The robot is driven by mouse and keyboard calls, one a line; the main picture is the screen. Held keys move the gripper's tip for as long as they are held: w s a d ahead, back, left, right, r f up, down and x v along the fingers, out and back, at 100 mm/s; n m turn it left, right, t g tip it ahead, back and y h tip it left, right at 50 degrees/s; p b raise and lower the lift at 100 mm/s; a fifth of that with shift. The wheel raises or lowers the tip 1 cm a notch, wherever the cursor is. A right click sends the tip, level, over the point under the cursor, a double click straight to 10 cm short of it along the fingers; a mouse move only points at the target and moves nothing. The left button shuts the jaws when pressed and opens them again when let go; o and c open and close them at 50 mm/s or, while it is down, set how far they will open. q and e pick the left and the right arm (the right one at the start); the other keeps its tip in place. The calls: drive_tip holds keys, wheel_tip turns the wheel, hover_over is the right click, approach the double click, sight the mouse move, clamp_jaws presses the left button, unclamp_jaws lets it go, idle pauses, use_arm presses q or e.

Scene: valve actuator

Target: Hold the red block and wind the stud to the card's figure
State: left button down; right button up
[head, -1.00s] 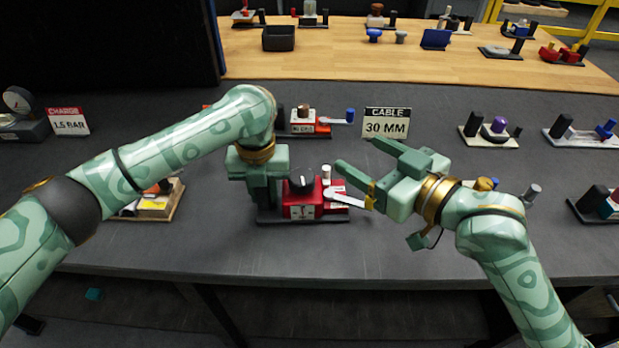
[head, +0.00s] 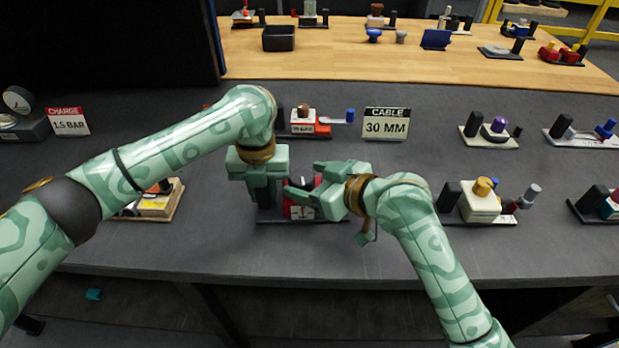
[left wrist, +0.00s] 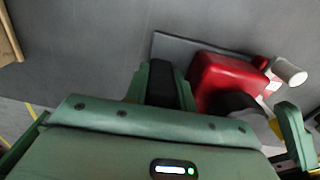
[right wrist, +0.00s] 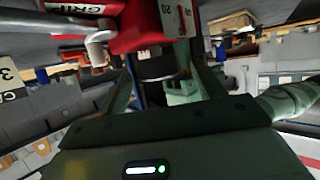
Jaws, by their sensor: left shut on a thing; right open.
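The red block (head: 300,207) sits on a dark base plate near the table's middle, partly hidden by my grippers. It shows clearly in the left wrist view (left wrist: 228,80). My left gripper (left wrist: 162,88) is shut on the black upright block (left wrist: 160,82) beside the red one. My right gripper (head: 303,178) is open, its fingers either side of the dark round stud (right wrist: 157,66); contact cannot be told. The red block's white scale (right wrist: 176,18) shows at the top of the right wrist view. A card (head: 386,124) reads CABLE 30 MM; another (head: 68,121) reads CHARGE 1.5 BAR.
A red-and-white device (head: 305,122) stands behind. A cream device with a yellow knob (head: 480,202) is at the right, and a wooden-based one (head: 155,204) lies left under my left arm. The table front is clear.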

use_arm(q)
drive_tip(key=shift+s+f, duration=0.15)
drive_tip(key=shift+f, duration=0.15)
use_arm(e)
drive_tip(key=shift+w+a+f, duration=0.1)
drive_tip(key=shift+w+a, duration=0.05)
drive_tip(key=c, duration=1)
drive_tip(key=shift+a+m+t+h, duration=0.1)
drive_tip(key=shift+m+t+h, duration=0.6)
drive_tip(key=shift+m, duration=0.2)
drive_tip(key=o, duration=1)
drive_tip(key=shift+s, duration=0.2)
drive_tip(key=v, duration=1.2)
